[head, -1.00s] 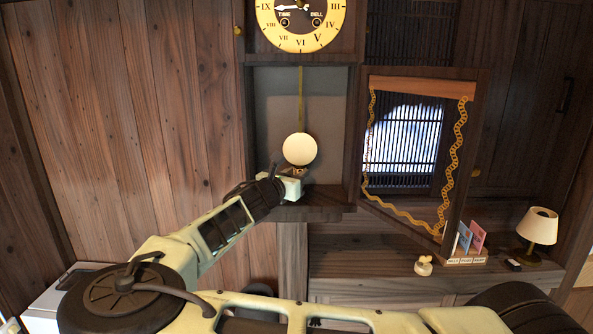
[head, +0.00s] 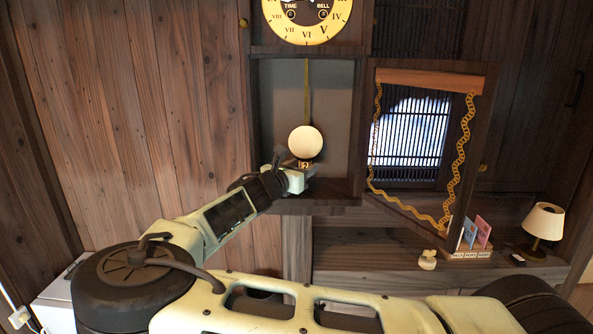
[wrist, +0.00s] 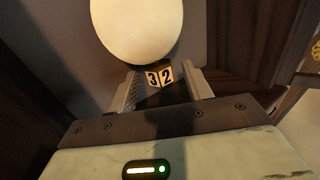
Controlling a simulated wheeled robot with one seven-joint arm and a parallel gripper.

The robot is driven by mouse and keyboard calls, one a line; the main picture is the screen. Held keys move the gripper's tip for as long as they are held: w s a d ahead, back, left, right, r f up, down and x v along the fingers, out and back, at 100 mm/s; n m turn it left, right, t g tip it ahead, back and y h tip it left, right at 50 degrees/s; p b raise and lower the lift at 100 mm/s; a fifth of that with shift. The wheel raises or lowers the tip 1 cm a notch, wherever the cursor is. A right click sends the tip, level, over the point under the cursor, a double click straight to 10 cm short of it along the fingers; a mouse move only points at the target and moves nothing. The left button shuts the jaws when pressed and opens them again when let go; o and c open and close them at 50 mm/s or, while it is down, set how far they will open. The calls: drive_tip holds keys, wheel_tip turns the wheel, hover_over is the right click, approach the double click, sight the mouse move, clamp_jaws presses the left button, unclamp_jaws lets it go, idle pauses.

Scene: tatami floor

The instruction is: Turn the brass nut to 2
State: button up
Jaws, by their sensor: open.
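The brass nut (head: 304,164) sits just below the round cream pendulum bob (head: 305,142) inside the open clock case. In the wrist view the nut (wrist: 159,77) shows two number faces, 3 on the left and 2 on the right, with an edge between them toward my camera. The bob (wrist: 138,28) hangs right above it. My gripper (wrist: 163,86) is open, with one finger on each side of the nut and gaps visible. In the head view my gripper (head: 298,174) reaches in from the lower left and partly hides the nut.
The clock dial (head: 307,14) is above the case. The glazed clock door (head: 468,150) stands open at the right. A lamp (head: 543,225), a card holder (head: 471,253) and a small cream object (head: 427,260) stand on the shelf at the lower right.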

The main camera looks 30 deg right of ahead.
drive_tip(key=b+v, duration=0.7)
drive_tip(key=v, duration=1)
drive_tip(key=shift+a, duration=0.2)
drive_tip(key=shift+s, duration=0.1)
